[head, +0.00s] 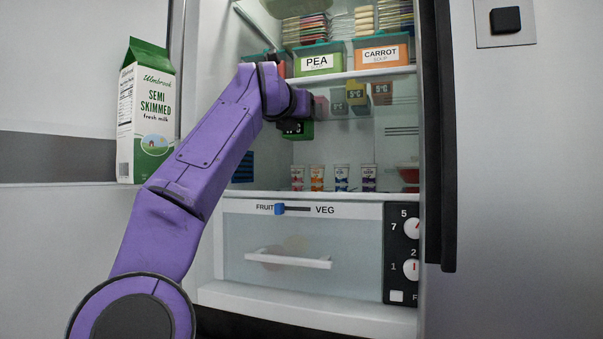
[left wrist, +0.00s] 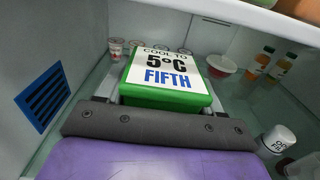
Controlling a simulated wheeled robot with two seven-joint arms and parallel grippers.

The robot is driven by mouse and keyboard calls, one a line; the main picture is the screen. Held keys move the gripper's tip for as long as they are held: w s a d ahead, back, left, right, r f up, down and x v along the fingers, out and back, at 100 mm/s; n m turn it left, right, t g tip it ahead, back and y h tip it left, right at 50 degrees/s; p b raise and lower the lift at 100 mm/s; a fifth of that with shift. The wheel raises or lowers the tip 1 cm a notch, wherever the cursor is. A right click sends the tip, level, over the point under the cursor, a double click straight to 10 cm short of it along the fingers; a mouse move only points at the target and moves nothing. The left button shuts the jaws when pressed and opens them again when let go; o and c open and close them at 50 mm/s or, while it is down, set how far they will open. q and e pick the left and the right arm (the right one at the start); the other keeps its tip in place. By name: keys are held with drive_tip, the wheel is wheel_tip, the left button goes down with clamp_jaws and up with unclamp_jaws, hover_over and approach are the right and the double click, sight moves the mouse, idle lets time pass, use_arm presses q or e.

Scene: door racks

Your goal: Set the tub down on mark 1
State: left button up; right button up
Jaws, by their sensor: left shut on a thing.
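My left gripper (head: 288,121) is inside the open fridge, at the upper compartment, and is shut on a green box-like tub (head: 302,132). In the left wrist view the tub (left wrist: 166,78) sits just beyond the dark gripper front, with a white label on top reading "COOL TO 5°C FIFTH". It appears held above the glass shelf, with its base hidden. I cannot make out mark 1 in either view. My right gripper is not in view.
Several small cups (head: 341,178) stand on the shelf below. A red-and-white bowl (left wrist: 221,65), orange bottles (left wrist: 264,60) and a white pot (left wrist: 279,138) are to the right. A blue vent (left wrist: 44,97) is on the left wall. A milk carton (head: 146,110) is left of the opening.

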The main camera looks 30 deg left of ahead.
use_arm(q)
drive_tip(key=w+a+f, duration=0.3)
drive_tip(key=w+a+f+b, duration=0.1)
drive_tip(key=w+a+f, duration=0.2)
drive_tip(key=f, duration=0.1)
drive_tip(key=shift+w+f, duration=0.15)
drive_tip(key=shift+w, duration=0.15)
wheel_tip(320, 180, down, 3)
drive_tip(key=b, duration=0.2)
drive_tip(key=shift+w+a+f+b, duration=0.1)
drive_tip(key=shift+a+f+b, duration=0.05)
drive_tip(key=shift+b, duration=0.25)
drive_tip(key=shift+w+f, duration=0.2)
drive_tip(key=shift+f, duration=0.1)
drive_tip(key=shift+s+r, duration=0.15)
drive_tip(key=shift+r, duration=0.1)
drive_tip(key=o, duration=1.4)
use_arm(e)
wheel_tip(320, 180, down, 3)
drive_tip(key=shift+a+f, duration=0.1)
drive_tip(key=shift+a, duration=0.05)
